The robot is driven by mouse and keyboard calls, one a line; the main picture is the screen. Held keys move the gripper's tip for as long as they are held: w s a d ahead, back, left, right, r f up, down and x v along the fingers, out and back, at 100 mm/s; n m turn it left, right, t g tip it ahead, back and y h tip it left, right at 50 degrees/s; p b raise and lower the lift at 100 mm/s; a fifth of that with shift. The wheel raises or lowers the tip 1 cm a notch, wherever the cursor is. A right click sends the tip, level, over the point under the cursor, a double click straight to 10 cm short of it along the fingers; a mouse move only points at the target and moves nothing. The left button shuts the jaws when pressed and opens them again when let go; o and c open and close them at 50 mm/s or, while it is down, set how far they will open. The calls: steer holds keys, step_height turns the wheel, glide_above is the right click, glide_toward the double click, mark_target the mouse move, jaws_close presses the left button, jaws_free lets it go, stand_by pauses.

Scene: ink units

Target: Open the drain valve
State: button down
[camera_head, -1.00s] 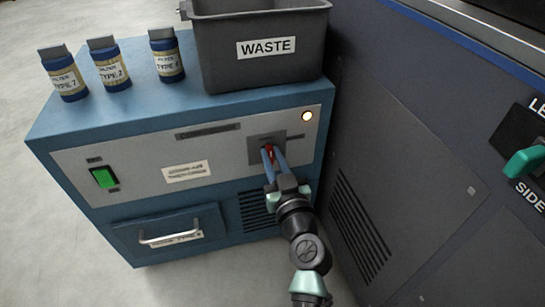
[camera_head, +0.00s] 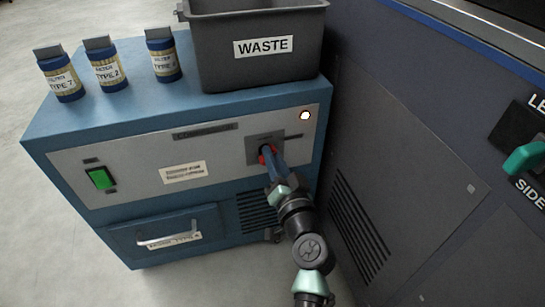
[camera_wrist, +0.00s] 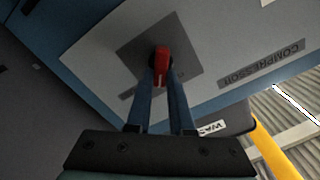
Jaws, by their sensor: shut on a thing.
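The drain valve is a small red handle (camera_head: 266,153) on a dark grey square plate (camera_head: 255,143) at the right of the compressor's front panel. In the wrist view the red handle (camera_wrist: 162,61) stands out from the plate (camera_wrist: 188,55) between my two blue fingers. My gripper (camera_head: 270,160) is shut on the red handle, and its fingertips (camera_wrist: 162,74) hold it from both sides. In the head view the fingers overlap and hide part of the handle.
The blue compressor (camera_head: 75,133) carries a dark WASTE bin (camera_head: 220,60) and three labelled bottles (camera_head: 108,74). A lit lamp (camera_head: 305,115) and a green switch (camera_head: 101,178) are on its panel. A dark machine (camera_head: 400,165) stands close on the right of my arm.

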steer(key=m, duration=0.3)
steer(key=m+p, duration=0.1)
steer(key=m, duration=0.3)
steer(key=f+m, duration=0.1)
steer(key=m, duration=0.2)
steer(key=shift+d+p, duration=0.25)
steer(key=shift+p, duration=0.1)
steer(key=shift+m, duration=0.4)
steer(key=c, duration=0.8)
jaws_free()
steer(key=p+v, duration=0.3)
steer(key=v, duration=1)
steer(key=shift+p, duration=0.35)
